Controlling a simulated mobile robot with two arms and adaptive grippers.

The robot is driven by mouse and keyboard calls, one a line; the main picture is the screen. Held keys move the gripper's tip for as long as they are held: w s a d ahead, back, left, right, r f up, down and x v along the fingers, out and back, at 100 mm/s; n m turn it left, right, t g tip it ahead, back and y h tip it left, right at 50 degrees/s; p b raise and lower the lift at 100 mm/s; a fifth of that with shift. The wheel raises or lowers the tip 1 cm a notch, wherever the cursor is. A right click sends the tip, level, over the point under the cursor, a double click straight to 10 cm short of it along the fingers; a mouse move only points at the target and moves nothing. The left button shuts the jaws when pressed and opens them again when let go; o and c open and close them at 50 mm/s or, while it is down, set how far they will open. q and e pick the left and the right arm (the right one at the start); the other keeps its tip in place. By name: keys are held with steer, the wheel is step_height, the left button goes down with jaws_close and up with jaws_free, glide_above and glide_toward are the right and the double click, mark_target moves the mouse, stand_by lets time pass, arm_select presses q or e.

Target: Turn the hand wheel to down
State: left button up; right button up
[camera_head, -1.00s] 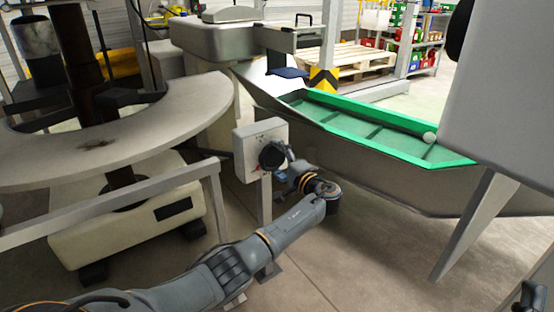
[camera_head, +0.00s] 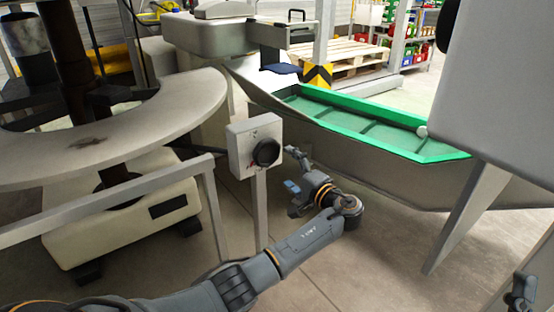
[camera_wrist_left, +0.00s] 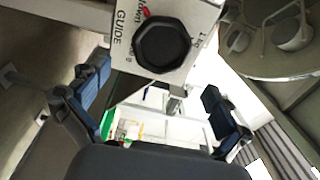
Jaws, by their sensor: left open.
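The hand wheel (camera_head: 266,152) is a small black knob on the front of a light grey box (camera_head: 240,146) on a post. In the left wrist view the hand wheel (camera_wrist_left: 167,45) is a black, many-sided knob on a panel (camera_wrist_left: 125,40) lettered "GUIDE" and, in red, "down". My left gripper (camera_head: 291,169) is to the right of the knob in the head view, apart from it. In the left wrist view the left gripper (camera_wrist_left: 157,97) has its blue-padded fingers spread wide with nothing between them. Part of my right gripper (camera_head: 522,290) shows at the lower right edge.
A curved grey table (camera_head: 180,105) and a metal rail (camera_head: 110,201) stand left of the box. A long trough with a green rim (camera_head: 360,110) runs behind the left gripper. A grey slanted leg (camera_head: 465,225) stands at the right. Open floor lies between.

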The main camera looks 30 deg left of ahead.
arm_select(q)
steer(key=shift+v, duration=1.9)
